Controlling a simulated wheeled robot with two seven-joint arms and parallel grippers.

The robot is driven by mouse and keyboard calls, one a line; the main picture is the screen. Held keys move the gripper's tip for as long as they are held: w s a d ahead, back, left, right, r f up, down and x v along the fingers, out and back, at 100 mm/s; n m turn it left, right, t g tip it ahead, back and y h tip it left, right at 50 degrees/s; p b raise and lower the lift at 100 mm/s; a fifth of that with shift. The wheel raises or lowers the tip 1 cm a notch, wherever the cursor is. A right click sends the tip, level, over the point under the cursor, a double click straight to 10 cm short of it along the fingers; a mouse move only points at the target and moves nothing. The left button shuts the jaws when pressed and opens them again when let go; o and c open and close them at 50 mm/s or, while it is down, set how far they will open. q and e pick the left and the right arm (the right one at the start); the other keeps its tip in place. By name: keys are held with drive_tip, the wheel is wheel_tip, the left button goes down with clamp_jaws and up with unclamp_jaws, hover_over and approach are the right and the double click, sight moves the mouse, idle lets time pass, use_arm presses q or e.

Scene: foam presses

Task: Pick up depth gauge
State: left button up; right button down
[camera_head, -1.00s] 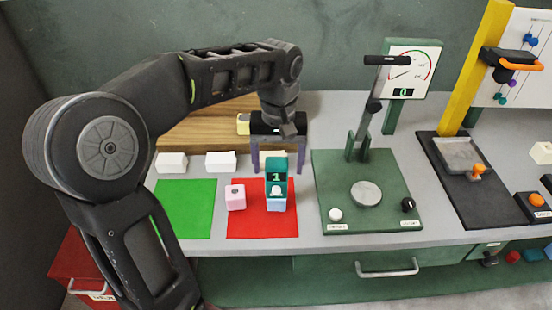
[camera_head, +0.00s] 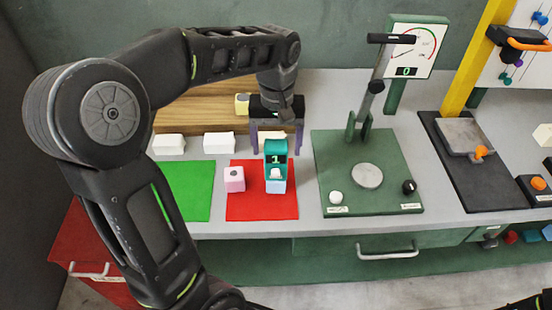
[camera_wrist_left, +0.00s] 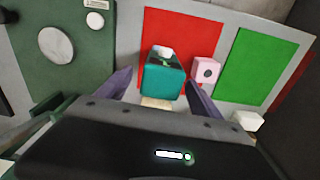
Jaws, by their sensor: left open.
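The depth gauge (camera_head: 276,150) is a teal block with a lit "1" on its face. It stands upright on the red mat (camera_head: 240,206), with a light blue part at its bottom. My left gripper (camera_head: 277,148) is open, its two purple fingers pointing down just behind the gauge. In the left wrist view the gauge (camera_wrist_left: 163,80) shows between the finger lines of the open gripper (camera_wrist_left: 160,92). No contact shows.
A pink block (camera_head: 234,179) stands left of the gauge. White blocks (camera_head: 219,142) lie behind the mats. A green mat (camera_head: 190,190) is at left. A green press (camera_head: 385,190) with a tall lever and dial stands at right. A wooden board (camera_head: 190,115) lies behind.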

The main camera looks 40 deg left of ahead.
sight(276, 160)
use_arm(q)
drive_tip(key=shift+s+f+p, duration=0.2)
drive_tip(key=shift+f+p, duration=0.4)
drive_tip(key=shift+f, duration=2)
clamp_jaws()
drive_tip(key=shift+r, duration=0.15)
wheel_tip(276, 160, up, 10)
drive_tip(key=shift+f+b, duration=0.1)
drive_tip(key=shift+b, duration=0.4)
